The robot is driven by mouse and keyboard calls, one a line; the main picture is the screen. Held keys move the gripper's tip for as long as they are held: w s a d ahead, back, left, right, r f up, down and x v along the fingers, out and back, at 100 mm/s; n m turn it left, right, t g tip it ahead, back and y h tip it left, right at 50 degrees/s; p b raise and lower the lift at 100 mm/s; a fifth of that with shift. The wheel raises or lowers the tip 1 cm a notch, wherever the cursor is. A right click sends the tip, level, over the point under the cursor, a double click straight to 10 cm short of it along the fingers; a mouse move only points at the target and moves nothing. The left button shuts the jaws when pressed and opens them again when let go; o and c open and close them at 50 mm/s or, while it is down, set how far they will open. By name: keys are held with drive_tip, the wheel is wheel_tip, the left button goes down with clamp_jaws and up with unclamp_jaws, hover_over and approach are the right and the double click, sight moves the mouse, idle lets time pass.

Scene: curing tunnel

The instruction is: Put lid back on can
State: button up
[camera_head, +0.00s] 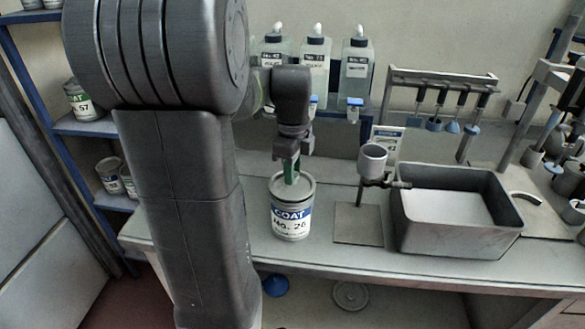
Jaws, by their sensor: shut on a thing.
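A white can (291,222) with a blue band reading COAT No. 26 stands upright on the bench, left of the middle. A pale grey round lid (301,188) shows at its mouth, with a light upright piece at its centre. My gripper (291,172) points straight down over the can and is shut on the lid by this piece. A green part shows between the dark fingers. I cannot tell whether the lid is seated or just above the rim.
A cup on a stand (372,160) and a grey tub (455,245) are to the right. Several bottles (315,65) stand behind. A round ringed disc (350,296) and a blue funnel-like thing (275,285) lie below the bench. Shelves with cans (82,100) are at left.

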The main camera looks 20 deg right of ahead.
idle(0.3)
drive_tip(key=o, duration=1.5)
drive_tip(key=shift+r, duration=0.1)
drive_tip(key=shift+r+p, duration=3.2)
drive_tip(key=shift+r, duration=0.3)
drive_tip(key=shift+f, duration=0.1)
clamp_jaws()
